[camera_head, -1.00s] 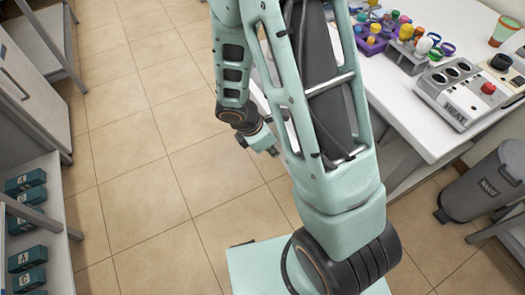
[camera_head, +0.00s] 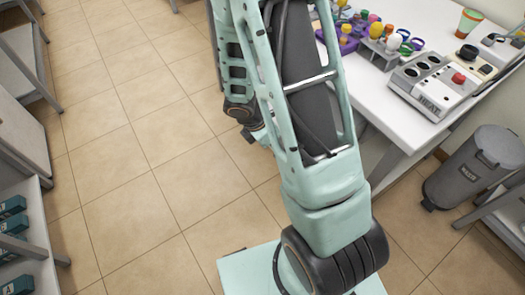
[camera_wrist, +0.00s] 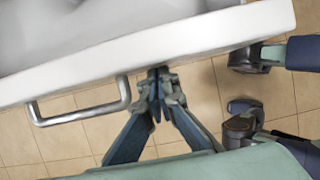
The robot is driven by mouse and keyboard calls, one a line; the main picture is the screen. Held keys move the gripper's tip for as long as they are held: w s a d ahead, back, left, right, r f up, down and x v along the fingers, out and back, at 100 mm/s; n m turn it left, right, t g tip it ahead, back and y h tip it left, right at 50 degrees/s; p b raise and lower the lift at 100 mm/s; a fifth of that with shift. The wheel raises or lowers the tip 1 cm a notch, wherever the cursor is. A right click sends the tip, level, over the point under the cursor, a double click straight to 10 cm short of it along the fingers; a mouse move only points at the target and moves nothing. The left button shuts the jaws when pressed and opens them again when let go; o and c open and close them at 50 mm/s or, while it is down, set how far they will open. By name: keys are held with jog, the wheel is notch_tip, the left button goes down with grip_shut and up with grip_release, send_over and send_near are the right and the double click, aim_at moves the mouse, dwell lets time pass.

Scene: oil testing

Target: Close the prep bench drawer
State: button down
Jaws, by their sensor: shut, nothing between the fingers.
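In the wrist view, a white drawer front (camera_wrist: 170,48) crosses the top of the picture, with a grey metal bar handle (camera_wrist: 82,116) at left. My gripper (camera_wrist: 158,78) is shut and empty, just right of the handle, its tips at the lower edge of the white front. I cannot tell whether they touch it. How far the drawer stands out is unclear. In the head view, my arm hides the drawer. The white prep bench (camera_head: 372,100) stands at the right, and my wrist end is low beside it, the fingers hidden.
The bench top holds a grey HEAT unit (camera_head: 436,86), a purple rack (camera_head: 348,44) and several coloured bottles. A grey bin (camera_head: 472,168) stands on the floor at right. Shelves with dark teal boxes (camera_head: 12,243) stand at left. The tiled floor between is clear.

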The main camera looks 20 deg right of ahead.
jog(key=w+d+p, duration=0.1)
jog(key=d, duration=0.5)
jog(key=w+d+p, duration=0.2)
jog(key=d, duration=0.4)
jog(key=w+d+p, duration=0.2)
jog(key=d, duration=0.5)
jog(key=shift+r, duration=0.1)
jog(key=shift+w+d+p, duration=0.2)
jog(key=shift+d+p, duration=0.3)
jog(key=shift+d, duration=0.1)
